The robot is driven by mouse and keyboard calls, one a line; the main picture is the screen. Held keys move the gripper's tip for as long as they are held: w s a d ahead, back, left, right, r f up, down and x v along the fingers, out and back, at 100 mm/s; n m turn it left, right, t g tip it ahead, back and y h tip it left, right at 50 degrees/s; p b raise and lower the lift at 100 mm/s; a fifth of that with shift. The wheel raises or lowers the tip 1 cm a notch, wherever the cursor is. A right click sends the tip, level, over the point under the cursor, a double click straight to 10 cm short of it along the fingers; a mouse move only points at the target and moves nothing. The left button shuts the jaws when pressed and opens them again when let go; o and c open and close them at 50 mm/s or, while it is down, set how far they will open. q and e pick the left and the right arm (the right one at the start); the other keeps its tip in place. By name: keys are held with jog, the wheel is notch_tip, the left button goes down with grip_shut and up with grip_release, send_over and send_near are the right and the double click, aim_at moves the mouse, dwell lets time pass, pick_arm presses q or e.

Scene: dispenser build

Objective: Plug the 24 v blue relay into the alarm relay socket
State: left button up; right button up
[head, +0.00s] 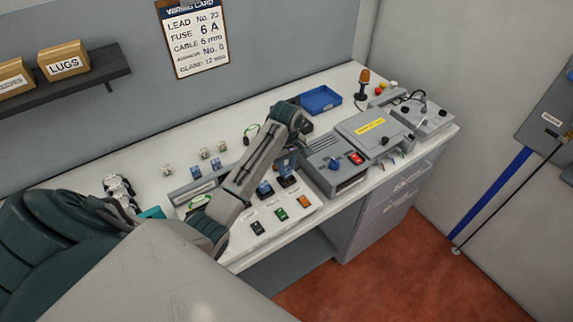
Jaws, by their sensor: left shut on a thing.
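My left gripper (286,160) points down over the white socket board (268,207). It is shut on a small blue relay (287,166), just above or touching a black socket (288,181); I cannot tell whether it is seated. Another blue block (264,188) stands in a dark socket just to the left. No label naming the alarm socket is legible. My forearm hides part of the board. My right gripper is not in view.
Small blue relays (195,172) and pale ones (204,153) stand on the bench behind left. A grey unit with a red switch (355,158) stands close right of the gripper. A blue tray (320,99) lies behind. Black, green and orange pieces line the board's front.

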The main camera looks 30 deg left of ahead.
pick_arm(q)
jog(key=shift+f, duration=0.45)
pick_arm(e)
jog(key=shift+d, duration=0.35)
pick_arm(q)
jog(key=shift+f, duration=0.15)
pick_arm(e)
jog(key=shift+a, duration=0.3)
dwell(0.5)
pick_arm(q)
jog(key=shift+f, duration=0.25)
jog(key=shift+f, duration=0.1)
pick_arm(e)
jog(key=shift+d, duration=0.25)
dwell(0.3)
pick_arm(q)
jog(key=o, duration=1.4)
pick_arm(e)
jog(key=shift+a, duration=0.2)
